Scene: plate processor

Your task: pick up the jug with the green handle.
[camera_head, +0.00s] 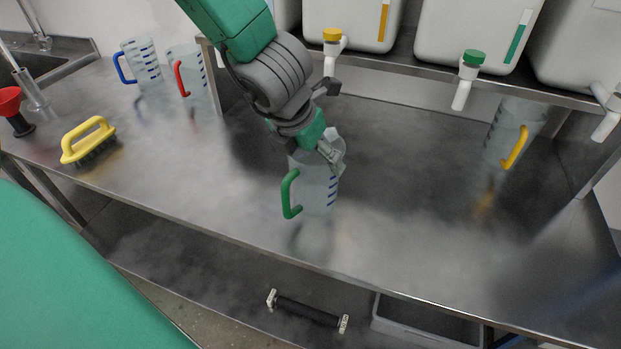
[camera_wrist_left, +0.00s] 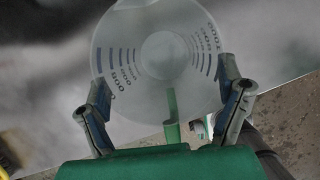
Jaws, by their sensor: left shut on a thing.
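The jug with the green handle (camera_head: 318,193) is a clear cup with blue marks, upright over the front middle of the steel counter. Its green handle points left and toward the front edge. My left gripper (camera_head: 331,150) reaches down onto the jug's upper part and is shut on it. In the left wrist view the jug (camera_wrist_left: 160,50) lies between the two fingers (camera_wrist_left: 166,100), with the green handle at the bottom. I cannot tell whether the jug's base touches the counter. My right gripper is not in view.
A jug with a blue handle (camera_head: 145,65) and one with a red handle (camera_head: 188,72) stand at the back left. A yellow brush (camera_head: 88,140) lies left. A jug with a yellow handle (camera_head: 508,135) stands right, below the white containers (camera_head: 478,35). Counter beside the held jug is clear.

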